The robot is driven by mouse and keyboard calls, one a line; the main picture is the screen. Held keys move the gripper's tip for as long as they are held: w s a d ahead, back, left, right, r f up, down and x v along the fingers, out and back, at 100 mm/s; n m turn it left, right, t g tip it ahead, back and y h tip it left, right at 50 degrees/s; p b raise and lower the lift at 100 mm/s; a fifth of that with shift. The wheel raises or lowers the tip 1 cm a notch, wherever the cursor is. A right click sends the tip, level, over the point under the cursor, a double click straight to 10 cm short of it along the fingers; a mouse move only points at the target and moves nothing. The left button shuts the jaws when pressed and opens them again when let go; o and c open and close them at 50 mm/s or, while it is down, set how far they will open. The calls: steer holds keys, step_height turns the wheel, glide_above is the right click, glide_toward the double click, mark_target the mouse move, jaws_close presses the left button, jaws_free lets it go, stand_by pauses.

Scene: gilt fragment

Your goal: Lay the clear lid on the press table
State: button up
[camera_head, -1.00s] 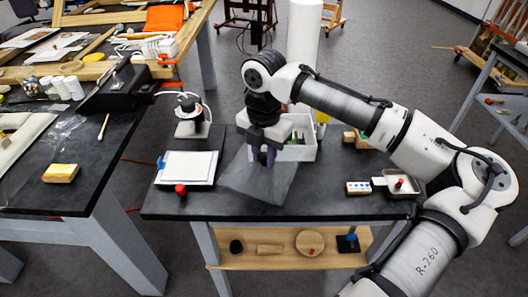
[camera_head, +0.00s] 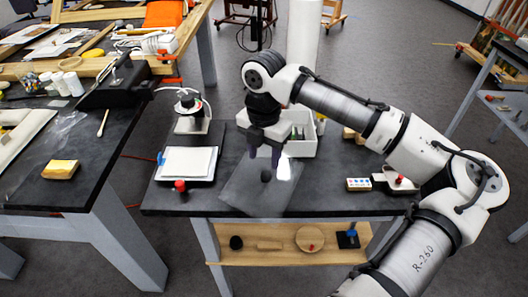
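Left of the lid are a white pad on a dark board (camera_head: 187,163) with a red knob (camera_head: 180,186). A white bin (camera_head: 302,148) stands behind. A small colour-dotted block (camera_head: 358,184) and a white tray (camera_head: 400,182) are to the right.

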step_height(320, 180, up, 13)
steer(key=b, duration=0.1)
steer(key=shift+r, duration=0.15)
stand_by(0.4)
